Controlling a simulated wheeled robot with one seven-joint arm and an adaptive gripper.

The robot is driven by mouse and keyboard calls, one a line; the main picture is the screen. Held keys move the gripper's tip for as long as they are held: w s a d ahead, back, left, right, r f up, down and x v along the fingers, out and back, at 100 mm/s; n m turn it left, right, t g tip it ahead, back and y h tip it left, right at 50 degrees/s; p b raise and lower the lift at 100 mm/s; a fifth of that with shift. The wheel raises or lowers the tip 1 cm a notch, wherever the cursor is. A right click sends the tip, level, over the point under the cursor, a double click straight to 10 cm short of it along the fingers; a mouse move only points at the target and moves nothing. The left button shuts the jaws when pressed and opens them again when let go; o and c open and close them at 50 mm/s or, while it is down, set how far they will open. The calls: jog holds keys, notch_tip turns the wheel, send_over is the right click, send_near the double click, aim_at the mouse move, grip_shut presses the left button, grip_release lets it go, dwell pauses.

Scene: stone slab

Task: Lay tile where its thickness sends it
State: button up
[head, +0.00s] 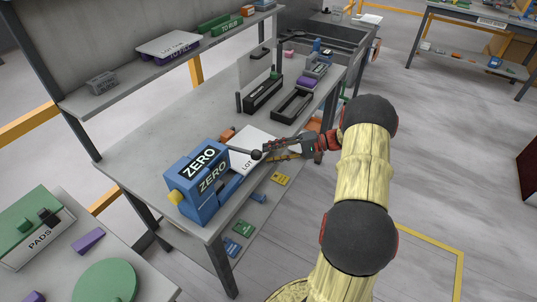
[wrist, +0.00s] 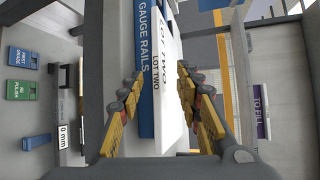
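In the wrist view, the two yellow fingers of my gripper (wrist: 157,98) stand apart. A white board printed "LOT TWO" (wrist: 167,65) shows between them. I cannot tell whether either finger touches it. Beside it is a blue body marked "GAUGE RAILS" (wrist: 144,45). In the head view, my gripper (head: 268,151) is over the bench's front edge, right of a blue block marked "ZERO" (head: 207,178) with a yellow knob. A white board marked "LOT" (head: 244,158) lies beside the block, partly hidden by my gripper. I cannot single out the tile.
Dark trays (head: 292,106) stand farther back on the bench (head: 150,150). A raised shelf (head: 130,75) bears a grey block and a purple-labelled board (head: 168,46). A side table (head: 60,275) stands front left. Open floor lies right.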

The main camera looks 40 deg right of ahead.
jog(key=v, duration=1)
jog(key=shift+d, duration=0.2)
jog(key=shift+s, duration=0.1)
